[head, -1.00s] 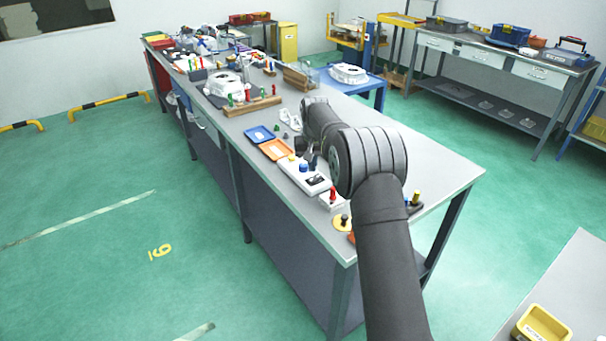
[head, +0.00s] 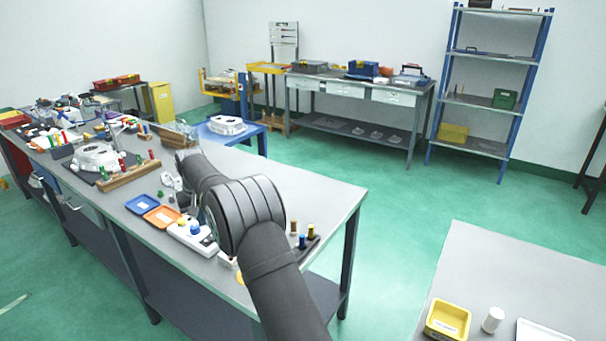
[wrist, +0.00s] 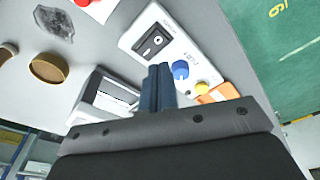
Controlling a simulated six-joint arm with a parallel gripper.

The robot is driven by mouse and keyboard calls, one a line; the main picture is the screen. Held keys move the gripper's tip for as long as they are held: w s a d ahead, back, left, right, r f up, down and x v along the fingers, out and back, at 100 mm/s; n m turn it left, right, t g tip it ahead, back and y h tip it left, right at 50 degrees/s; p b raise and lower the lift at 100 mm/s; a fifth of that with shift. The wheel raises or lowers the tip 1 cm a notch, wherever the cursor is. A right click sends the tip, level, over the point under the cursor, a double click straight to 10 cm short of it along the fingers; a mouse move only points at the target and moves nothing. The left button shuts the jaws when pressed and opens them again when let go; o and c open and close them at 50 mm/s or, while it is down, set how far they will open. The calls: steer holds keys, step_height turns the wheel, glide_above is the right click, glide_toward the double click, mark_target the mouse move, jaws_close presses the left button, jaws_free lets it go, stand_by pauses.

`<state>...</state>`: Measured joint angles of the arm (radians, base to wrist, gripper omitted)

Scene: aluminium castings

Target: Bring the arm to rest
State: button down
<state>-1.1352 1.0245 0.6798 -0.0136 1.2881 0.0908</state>
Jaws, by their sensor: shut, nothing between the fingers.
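My gripper (wrist: 158,88) shows in the wrist view with its two dark fingers together and nothing between them. It points at the grey bench top, beside a white switch box (wrist: 150,42) with a black rocker switch, a blue knob and a yellow button. I cannot tell the exact gap between fingertips and box. In the head view my arm reaches over the near end of the workbench (head: 325,190). My elbow and forearm hide the gripper there. The switch box (head: 184,233) shows just left of my elbow.
A blue tray (head: 143,204) and an orange tray (head: 162,216) lie left of my arm, coloured pegs (head: 302,236) to its right. A casting (head: 97,156) sits farther along the bench. Another table (head: 500,270) bears a yellow bin (head: 448,319). Green floor between is clear.

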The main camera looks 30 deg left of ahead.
step_height(320, 180, down, 6)
steer(key=shift+r, duration=0.1)
steer(key=shift+r, duration=0.1)
stand_by(0.3)
steer(key=shift+r, duration=4.15)
step_height(320, 180, up, 7)
steer(key=m+t+h, duration=0.1)
steer(key=m+t, duration=0.1)
steer(key=m, duration=0.8)
glide_above(206, 239)
steer(key=s, duration=0.3)
steer(key=shift+s+d+f, duration=0.1)
steer(key=shift+s, duration=0.05)
